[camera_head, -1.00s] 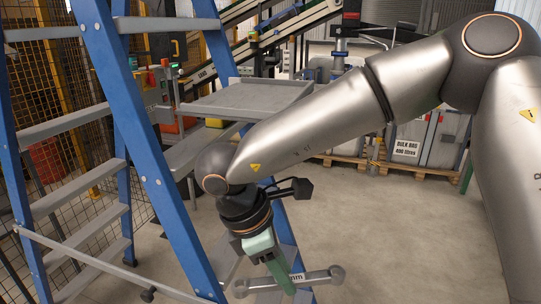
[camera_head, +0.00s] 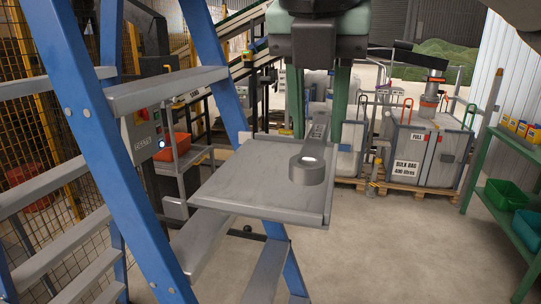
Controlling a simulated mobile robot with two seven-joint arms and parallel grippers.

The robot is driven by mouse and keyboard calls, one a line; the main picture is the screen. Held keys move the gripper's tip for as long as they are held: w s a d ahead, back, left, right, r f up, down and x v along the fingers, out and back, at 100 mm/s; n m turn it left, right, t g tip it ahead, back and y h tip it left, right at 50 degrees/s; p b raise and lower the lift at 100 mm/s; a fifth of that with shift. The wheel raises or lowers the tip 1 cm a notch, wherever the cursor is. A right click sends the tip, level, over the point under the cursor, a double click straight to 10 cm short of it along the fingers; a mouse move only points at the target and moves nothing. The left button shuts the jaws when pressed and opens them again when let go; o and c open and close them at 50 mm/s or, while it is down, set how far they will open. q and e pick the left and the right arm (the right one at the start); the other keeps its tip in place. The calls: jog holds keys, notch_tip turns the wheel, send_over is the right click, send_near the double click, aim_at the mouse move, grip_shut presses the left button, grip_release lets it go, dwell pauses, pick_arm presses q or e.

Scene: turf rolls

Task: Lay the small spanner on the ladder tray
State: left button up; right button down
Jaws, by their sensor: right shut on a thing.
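The ladder tray (camera_head: 235,190) is a flat grey platform with a low rim, fixed to the blue stepladder (camera_head: 90,130) in the middle of the view. The small spanner (camera_head: 307,172) is grey metal, with a ring end toward me and its shaft pointing away. My right gripper (camera_head: 317,128) comes down from the top with two green fingers and is shut on the spanner's shaft. The ring end shows over the right half of the tray; I cannot tell whether it touches the surface. The spanner's far end is hidden. My left gripper is not in view.
The left half of the tray is bare. Bulk bags (camera_head: 425,150) on pallets stand behind, and a green shelf (camera_head: 510,225) with bins is at the right. A yellow mesh fence (camera_head: 30,130) stands behind the ladder at left. Open concrete floor lies right of the tray.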

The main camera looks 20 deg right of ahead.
jog(key=shift+w+d+r, duration=0.1)
jog(key=shift+w+r, duration=0.05)
jog(key=shift+w, duration=0.05)
jog(key=w+d+f, duration=0.1)
jog(key=w+f, duration=0.2)
jog(key=w+d+f, duration=0.2)
jog(key=w, duration=0.2)
jog(key=w+d+f, duration=0.2)
jog(key=w+f, duration=0.1)
jog(key=w, duration=0.1)
jog(key=shift+w+f, duration=0.25)
jog(key=shift+f, duration=0.05)
jog(key=shift+w+d+f, duration=0.15)
jog(key=shift+w+f, duration=0.4)
jog(key=shift+f, duration=0.15)
jog(key=shift+f+b, duration=0.35)
jog(key=shift+f, duration=1.1)
jog(key=shift+f, duration=0.1)
jog(key=c, duration=0.5)
grip_release()
